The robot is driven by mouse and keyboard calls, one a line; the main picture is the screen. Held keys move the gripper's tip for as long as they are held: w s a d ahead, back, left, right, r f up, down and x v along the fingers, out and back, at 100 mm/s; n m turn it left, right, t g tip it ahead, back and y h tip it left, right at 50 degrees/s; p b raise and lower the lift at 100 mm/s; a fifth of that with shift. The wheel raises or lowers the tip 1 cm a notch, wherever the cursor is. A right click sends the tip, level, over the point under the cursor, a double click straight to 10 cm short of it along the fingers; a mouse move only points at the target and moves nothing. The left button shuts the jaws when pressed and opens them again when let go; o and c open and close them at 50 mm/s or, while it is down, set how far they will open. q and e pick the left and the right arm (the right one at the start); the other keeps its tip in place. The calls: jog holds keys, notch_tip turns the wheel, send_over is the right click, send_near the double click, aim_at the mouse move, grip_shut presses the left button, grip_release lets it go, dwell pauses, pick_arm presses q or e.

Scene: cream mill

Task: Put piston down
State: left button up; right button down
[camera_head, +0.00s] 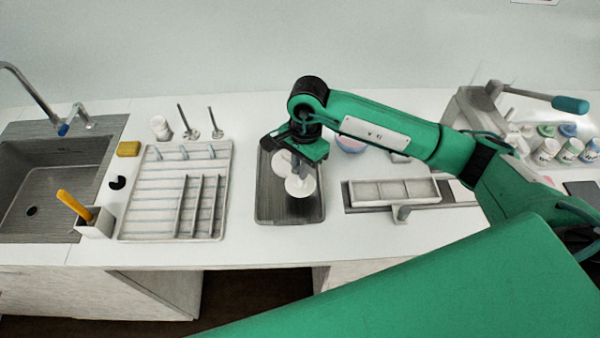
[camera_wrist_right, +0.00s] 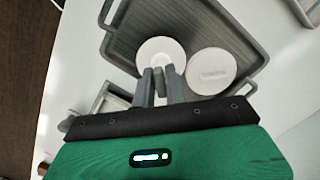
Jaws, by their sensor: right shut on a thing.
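The piston is a white round disc with a short stem; it shows in the head view (camera_head: 301,188) and in the right wrist view (camera_wrist_right: 155,46). My right gripper (camera_head: 297,168) points down over the dark grey tray (camera_head: 268,214). In the wrist view its two grey fingers (camera_wrist_right: 160,80) are shut on the piston's stem. The piston is over the tray; I cannot tell whether it touches the tray floor. A second white disc with raised lettering (camera_wrist_right: 212,71) lies beside it in the tray. My left gripper is not in view.
A drying rack (camera_head: 133,215) stands left of the tray, with a sink (camera_head: 45,185) beyond. A light segmented tray on a stand (camera_head: 395,191) is at right. A pink and blue bowl (camera_head: 350,145) is behind. Several small jars (camera_head: 568,150) stand far right.

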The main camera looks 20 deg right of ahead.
aim_at(300, 184)
notch_tip(300, 184, down, 4)
jog(key=shift+r+p, duration=0.25)
jog(key=shift+p, duration=0.35)
jog(key=shift+f, duration=0.25)
jog(key=shift+f, duration=0.1)
jog(key=c, duration=1.4)
grip_release()
jog(key=shift+c, duration=0.2)
